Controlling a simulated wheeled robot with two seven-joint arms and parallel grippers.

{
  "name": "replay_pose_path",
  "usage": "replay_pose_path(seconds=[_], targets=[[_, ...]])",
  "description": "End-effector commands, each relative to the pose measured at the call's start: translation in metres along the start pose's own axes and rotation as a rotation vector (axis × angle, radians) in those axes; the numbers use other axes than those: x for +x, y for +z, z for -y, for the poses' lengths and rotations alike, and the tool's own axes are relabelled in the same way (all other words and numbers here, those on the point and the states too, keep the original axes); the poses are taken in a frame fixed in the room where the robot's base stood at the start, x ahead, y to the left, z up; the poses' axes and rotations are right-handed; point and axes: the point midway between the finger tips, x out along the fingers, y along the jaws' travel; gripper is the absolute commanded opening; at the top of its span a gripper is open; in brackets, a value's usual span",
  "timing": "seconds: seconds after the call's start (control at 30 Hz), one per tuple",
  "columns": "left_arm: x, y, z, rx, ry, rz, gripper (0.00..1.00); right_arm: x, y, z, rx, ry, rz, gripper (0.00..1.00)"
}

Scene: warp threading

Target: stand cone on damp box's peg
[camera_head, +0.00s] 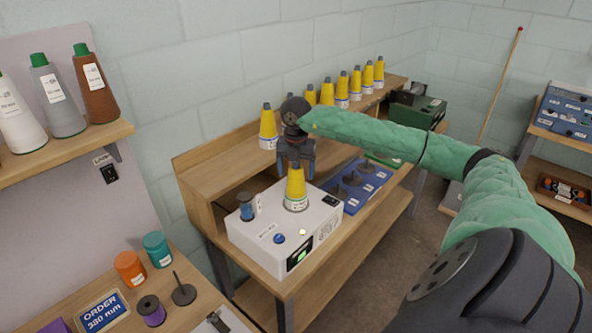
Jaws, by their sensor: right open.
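A yellow cone (296,186) with a white label band stands upright on top of the white box (285,242), near its back right. The peg under it is hidden by the cone. The box has a blue knob, a lit button and a green display on its front. My right gripper (296,166) is directly above and around the cone's top, pointing down, with its jaws open. Whether a finger touches the cone cannot be told. My left gripper is not in view.
Several yellow cones (342,90) stand along the back shelf (228,143). A blue peg tray (358,185) lies right of the box. A front-left table holds an orange spool (130,268) and a teal spool (158,250).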

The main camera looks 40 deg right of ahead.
Motion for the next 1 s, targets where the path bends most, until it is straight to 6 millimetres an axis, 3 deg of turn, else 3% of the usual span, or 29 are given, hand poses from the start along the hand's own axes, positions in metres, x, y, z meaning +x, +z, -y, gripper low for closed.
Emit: replay_pose_path(seconds=[0.27, 1.0], targets=[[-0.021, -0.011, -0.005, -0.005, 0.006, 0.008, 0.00, 0.000, 0.000, 0.000, 0.000, 0.000, 0.000, 0.77], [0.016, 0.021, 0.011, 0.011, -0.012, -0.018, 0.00, -0.073, 0.000, 0.000, 0.000, 0.001, 0.000, 0.77]])
